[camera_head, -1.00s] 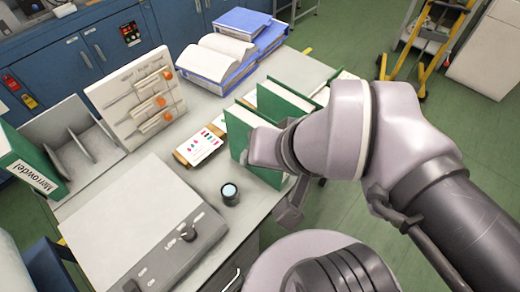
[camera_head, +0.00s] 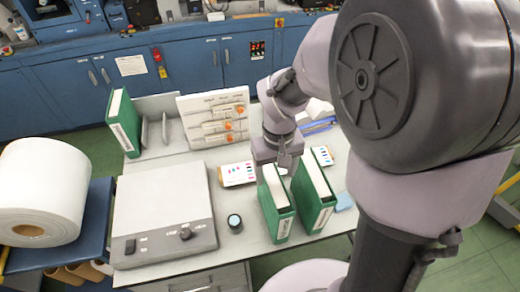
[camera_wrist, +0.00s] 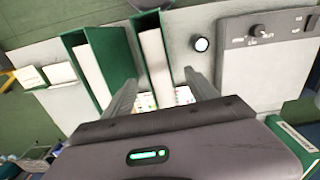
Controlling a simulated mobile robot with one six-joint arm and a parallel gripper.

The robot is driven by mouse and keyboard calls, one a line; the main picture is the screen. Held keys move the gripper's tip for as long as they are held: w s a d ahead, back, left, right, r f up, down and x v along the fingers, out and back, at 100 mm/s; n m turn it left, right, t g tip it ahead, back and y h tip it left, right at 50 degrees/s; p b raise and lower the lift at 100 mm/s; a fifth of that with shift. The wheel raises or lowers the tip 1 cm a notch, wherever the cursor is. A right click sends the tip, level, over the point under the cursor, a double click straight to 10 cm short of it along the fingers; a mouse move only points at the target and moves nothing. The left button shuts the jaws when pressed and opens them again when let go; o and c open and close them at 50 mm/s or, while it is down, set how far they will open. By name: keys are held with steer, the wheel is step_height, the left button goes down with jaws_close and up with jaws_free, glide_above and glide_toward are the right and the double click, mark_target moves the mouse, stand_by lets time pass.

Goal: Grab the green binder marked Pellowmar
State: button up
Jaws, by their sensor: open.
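Two green binders stand side by side at the table's right front in the head view: a left one (camera_head: 275,205) and a right one (camera_head: 315,195). A third green binder (camera_head: 124,122) stands at the far left; its spine read "Merrowdel" in the earlier frame. I cannot read Pellowmar on any binder. My gripper (camera_head: 278,160) is open above and behind the left of the pair. In the wrist view, my gripper's fingers (camera_wrist: 161,80) straddle the line of that binder (camera_wrist: 148,25), apparently not touching it. The other binder (camera_wrist: 112,48) lies outside the left finger.
A grey flat-topped device (camera_head: 160,205) and a small dark cup (camera_head: 235,222) stand left of the pair. A colour card (camera_head: 238,174) lies behind the cup. A white roll (camera_head: 40,190) is at far left.

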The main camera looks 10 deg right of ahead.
step_height(320, 180, down, 10)
steer(key=b, duration=0.2)
steer(key=shift+w+d+r+b, duration=0.1)
steer(key=shift+r+b, duration=0.15)
steer(key=shift+b, duration=0.1)
steer(key=shift+r, duration=0.1)
jaws_close()
